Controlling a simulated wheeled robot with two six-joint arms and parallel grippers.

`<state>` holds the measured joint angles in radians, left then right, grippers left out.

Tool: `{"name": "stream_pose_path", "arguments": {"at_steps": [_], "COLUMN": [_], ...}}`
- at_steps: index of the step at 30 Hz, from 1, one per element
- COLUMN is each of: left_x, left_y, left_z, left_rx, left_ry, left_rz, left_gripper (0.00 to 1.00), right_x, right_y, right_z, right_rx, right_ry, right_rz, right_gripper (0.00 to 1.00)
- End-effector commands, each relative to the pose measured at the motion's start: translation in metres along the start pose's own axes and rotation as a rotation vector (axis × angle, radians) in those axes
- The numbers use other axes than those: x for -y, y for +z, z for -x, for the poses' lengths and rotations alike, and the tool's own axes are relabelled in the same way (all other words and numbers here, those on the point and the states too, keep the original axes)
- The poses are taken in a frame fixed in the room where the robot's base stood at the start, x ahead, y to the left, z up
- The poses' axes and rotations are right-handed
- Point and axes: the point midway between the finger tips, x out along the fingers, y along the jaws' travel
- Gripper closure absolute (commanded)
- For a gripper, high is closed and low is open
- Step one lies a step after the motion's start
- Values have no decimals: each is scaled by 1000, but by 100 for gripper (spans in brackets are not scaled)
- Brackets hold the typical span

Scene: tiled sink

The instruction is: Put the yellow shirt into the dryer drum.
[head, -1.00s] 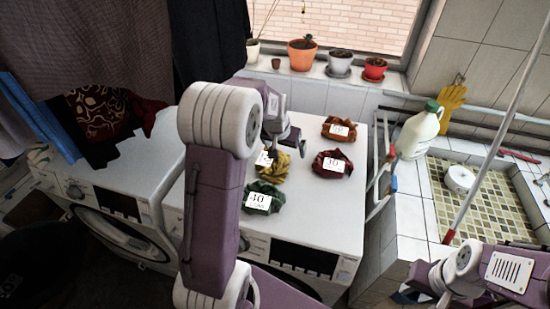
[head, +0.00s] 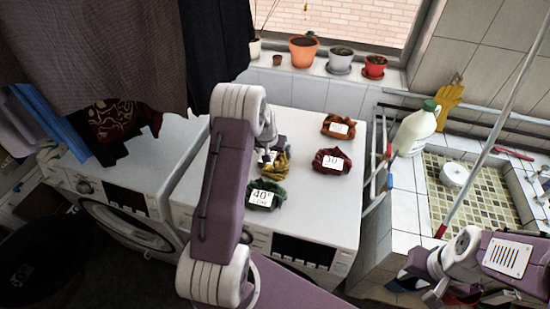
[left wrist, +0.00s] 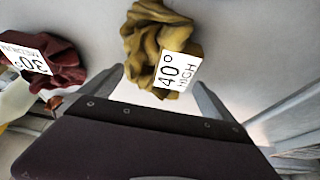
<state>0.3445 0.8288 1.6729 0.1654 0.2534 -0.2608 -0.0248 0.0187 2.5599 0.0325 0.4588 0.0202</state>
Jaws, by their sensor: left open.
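The yellow shirt (head: 279,169) lies crumpled on top of the right white machine (head: 312,207), with a white tag reading 40° HIGH. In the left wrist view the shirt (left wrist: 147,40) lies just beyond the fingertips. My left gripper (head: 267,156) is at the shirt's back left edge in the head view; its fingers (left wrist: 158,80) are spread with nothing held between them. My right gripper (head: 430,290) is low at the right, its fingers unclear. The left white machine (head: 165,160) has a round front door (head: 128,228). No drum interior can be made out, and my arm hides part of the right machine's front.
A green garment (head: 264,188), a dark red garment (head: 327,168) and a rust-orange garment (head: 338,121) lie near the shirt. Dark clothes (head: 100,50) hang at the left. A tiled sink (head: 470,185) with a white bottle (head: 416,130) is at the right.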

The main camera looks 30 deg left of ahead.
Motion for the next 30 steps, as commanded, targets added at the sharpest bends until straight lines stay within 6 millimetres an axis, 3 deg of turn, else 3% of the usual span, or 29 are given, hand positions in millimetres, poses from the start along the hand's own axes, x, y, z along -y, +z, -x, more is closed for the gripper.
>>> {"name": "stream_pose_path", "arguments": {"at_steps": [8,15,25,30], "left_x": [0,0,0,0], "left_y": [0,0,-1,-10], "left_z": [-5,-5,-2,15], "left_rx": [-1,0,-2,-7], "left_ry": [0,0,0,-1], "left_rz": [1,0,-1,-1], "left_gripper": [3,70,71,71], "right_x": [0,0,0,0], "right_y": [0,0,0,1], "right_z": [1,0,-1,-10], "right_rx": [0,0,0,0], "right_ry": [0,0,0,0], "right_rz": [0,0,0,0], "right_gripper": [69,69,69,69]}}
